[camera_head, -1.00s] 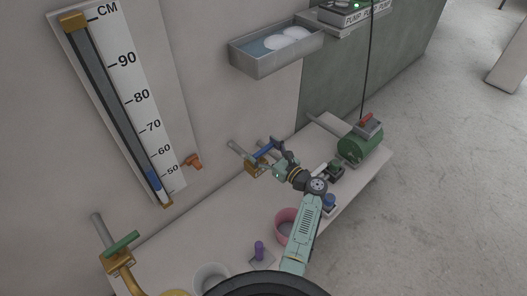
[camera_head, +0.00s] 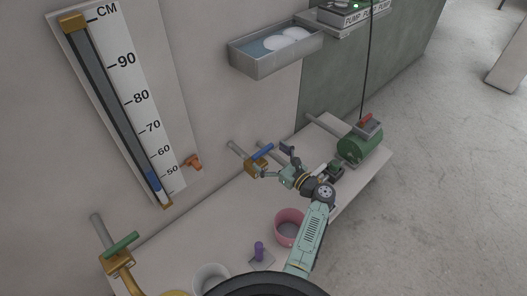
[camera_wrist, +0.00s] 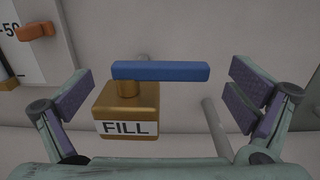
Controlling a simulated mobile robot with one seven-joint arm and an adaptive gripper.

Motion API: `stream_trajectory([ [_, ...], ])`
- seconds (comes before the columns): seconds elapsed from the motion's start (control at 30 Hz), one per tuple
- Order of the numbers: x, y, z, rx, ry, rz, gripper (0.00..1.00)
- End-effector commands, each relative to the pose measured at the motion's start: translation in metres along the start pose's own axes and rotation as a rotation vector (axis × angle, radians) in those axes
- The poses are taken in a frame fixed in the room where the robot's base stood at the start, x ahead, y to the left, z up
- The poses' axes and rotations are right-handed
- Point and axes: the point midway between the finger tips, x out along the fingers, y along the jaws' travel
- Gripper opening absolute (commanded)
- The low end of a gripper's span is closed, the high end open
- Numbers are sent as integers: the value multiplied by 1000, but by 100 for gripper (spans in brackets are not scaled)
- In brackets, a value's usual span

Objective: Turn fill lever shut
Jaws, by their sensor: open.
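The fill valve has a brass body (camera_wrist: 127,110) labelled FILL and a straight blue lever (camera_wrist: 160,71) on top. In the wrist view the lever lies level across the picture, reaching right from the valve's stem. In the head view the lever (camera_head: 262,152) sits over the brass valve (camera_head: 256,169) by the wall, slanting up to the right. My gripper (camera_wrist: 164,78) is open, with its fingers spread to either side of the valve and lever. No finger visibly touches the lever. In the head view my gripper (camera_head: 276,164) is just in front of the valve.
A valve with a green lever (camera_head: 122,244) stands at left. A pink bowl (camera_head: 289,222), a purple-knobbed piece (camera_head: 259,250) and a white cup (camera_head: 210,276) are near my arm. A green pump (camera_head: 358,147) stands at right. An orange pointer (camera_head: 193,162) is on the wall.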

Motion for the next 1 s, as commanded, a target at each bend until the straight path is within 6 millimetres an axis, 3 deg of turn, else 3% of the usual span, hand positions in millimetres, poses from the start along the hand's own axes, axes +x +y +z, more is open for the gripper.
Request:
stream_trajectory([
  [0.2, -49, -1, 0, 1, 0, -4, 100],
  [0.4, -78, -1, 0, 1, 0, -2, 100],
  [0.6, -88, 0, 0, 1, 0, 0, 100],
  [1.0, -88, 0, 0, 0, 0, 0, 100],
])
